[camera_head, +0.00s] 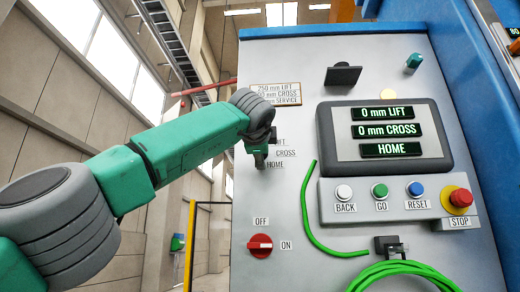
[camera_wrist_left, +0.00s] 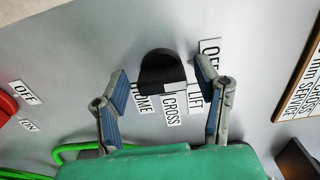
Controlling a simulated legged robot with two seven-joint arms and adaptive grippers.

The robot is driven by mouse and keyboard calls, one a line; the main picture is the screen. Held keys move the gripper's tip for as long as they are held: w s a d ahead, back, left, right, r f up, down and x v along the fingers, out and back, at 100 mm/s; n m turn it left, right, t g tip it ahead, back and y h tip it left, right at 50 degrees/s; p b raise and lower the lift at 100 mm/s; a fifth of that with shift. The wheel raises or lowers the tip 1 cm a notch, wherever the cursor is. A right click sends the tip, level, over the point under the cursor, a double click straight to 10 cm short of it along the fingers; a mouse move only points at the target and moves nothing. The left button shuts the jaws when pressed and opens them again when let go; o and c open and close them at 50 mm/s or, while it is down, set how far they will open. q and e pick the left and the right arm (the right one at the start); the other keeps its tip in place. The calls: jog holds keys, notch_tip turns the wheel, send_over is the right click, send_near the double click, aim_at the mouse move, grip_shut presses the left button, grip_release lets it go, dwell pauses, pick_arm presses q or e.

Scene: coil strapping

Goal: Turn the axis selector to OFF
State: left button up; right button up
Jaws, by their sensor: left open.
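The axis selector is a black knob (camera_wrist_left: 162,72) on the grey panel, seen in the left wrist view. The labels HOME, CROSS, LIFT and OFF (camera_wrist_left: 209,50) fan around it. A pale patch shows at the knob's edge beside CROSS; I cannot tell if it is a pointer mark. My left gripper (camera_wrist_left: 163,80) is open, with one finger on each side of the knob. I cannot tell whether either finger touches it. In the head view my left gripper (camera_head: 260,155) is at the panel and hides the knob and the OFF label. My right gripper is out of view.
A red OFF/ON switch (camera_head: 260,246) sits below. A display (camera_head: 390,132) reads 0 mm LIFT, 0 mm CROSS, HOME. Buttons and a red STOP knob (camera_head: 461,198) sit under it. A green cable (camera_head: 318,215) hangs on the panel. A black bracket (camera_head: 343,74) sticks out above.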

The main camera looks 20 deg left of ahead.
pick_arm(q)
jog(key=v, duration=1.1)
jog(key=shift+s, duration=0.3)
jog(key=shift+d+f, duration=0.1)
